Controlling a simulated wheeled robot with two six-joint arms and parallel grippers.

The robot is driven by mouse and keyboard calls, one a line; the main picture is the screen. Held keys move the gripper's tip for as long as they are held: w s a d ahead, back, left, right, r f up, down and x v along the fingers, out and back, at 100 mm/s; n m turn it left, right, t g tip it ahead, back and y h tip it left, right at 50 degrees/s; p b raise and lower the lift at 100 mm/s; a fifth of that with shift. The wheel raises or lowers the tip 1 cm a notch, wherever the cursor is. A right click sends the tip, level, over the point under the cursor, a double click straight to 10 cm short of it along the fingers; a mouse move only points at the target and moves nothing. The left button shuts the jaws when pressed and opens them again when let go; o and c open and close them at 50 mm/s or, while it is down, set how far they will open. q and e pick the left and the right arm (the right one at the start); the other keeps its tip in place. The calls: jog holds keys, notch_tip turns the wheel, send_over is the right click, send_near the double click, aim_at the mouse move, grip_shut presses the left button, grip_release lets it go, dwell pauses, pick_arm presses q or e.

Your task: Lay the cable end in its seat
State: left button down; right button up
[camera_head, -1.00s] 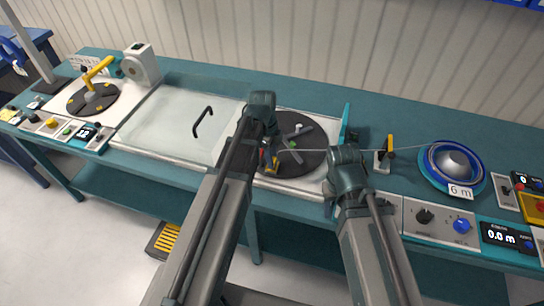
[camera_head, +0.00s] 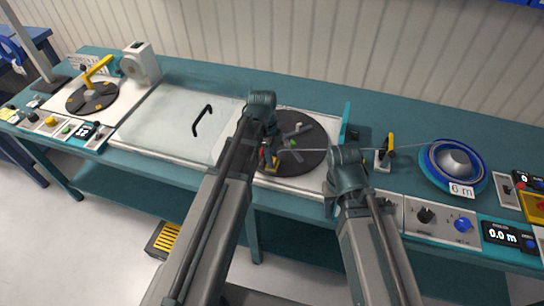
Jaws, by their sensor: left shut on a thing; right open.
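A thin pale cable (camera_head: 408,147) runs from the blue reel (camera_head: 453,162) at the right, past a small post with a yellow lever (camera_head: 387,150), to the dark round turntable (camera_head: 307,158). My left gripper (camera_head: 268,160) is over the left part of this turntable, shut on the cable end; the arm hides most of the grip. A grey-green piece (camera_head: 297,130) shows on the turntable. The seat itself cannot be made out. My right gripper (camera_head: 331,200) is open at the turntable's right front, largely hidden by its own wrist.
A clear cover with a black handle (camera_head: 202,121) lies left of the turntable. A second dark disc with a yellow arm (camera_head: 92,96) stands further left. A teal upright plate (camera_head: 345,122) edges the turntable on the right. Control panels (camera_head: 440,220) line the front right.

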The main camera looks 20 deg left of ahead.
pick_arm(q)
jog(key=shift+f, duration=0.15)
jog(key=shift+c, duration=1.9)
grip_release()
jog(key=o, duration=0.3)
jog(key=shift+r+p, duration=0.35)
jog(key=shift+r, duration=0.1)
jog(key=shift+r+p, duration=0.6)
